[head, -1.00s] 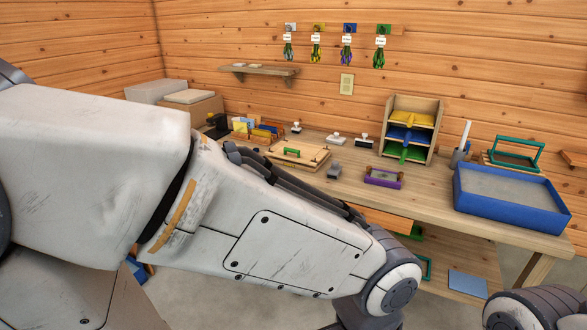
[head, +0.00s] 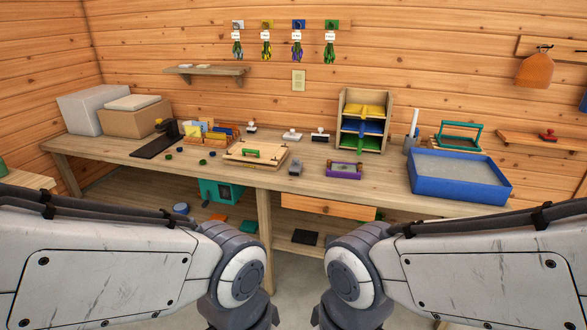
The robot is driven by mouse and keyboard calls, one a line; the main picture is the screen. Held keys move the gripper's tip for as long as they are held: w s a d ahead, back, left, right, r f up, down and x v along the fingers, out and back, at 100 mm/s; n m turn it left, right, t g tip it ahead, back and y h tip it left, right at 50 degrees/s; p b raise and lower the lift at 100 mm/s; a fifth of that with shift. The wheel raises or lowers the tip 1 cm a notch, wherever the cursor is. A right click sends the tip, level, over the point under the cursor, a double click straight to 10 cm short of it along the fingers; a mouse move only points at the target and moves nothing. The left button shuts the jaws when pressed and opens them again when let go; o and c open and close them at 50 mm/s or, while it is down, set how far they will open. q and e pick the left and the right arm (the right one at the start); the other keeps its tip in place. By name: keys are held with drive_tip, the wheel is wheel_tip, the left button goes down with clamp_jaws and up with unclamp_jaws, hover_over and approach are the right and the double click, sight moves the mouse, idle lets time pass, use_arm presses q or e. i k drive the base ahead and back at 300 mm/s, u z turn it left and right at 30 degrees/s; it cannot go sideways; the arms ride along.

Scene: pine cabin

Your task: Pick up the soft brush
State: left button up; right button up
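I cannot make out a soft brush for certain. A white upright stick (head: 414,122) stands in a small grey holder (head: 409,144) on the bench, left of the blue tray; it is too small to tell whether it is a brush. My left and right arms come in from the lower corners, with their joints low in the picture. Both grippers are out of view below the frame.
A long wooden bench (head: 230,178) runs along the wall. On it are a blue tray (head: 455,195), a shelf rack (head: 364,93), a purple-framed item (head: 344,170), a wooden board (head: 237,155) and several stamps. An orange dustpan-like item (head: 535,70) hangs at right. Shelf space lies below.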

sight(295, 168)
drive_tip(key=z, duration=0.7)
drive_tip(key=i, duration=2.35)
drive_tip(key=u, duration=0.35)
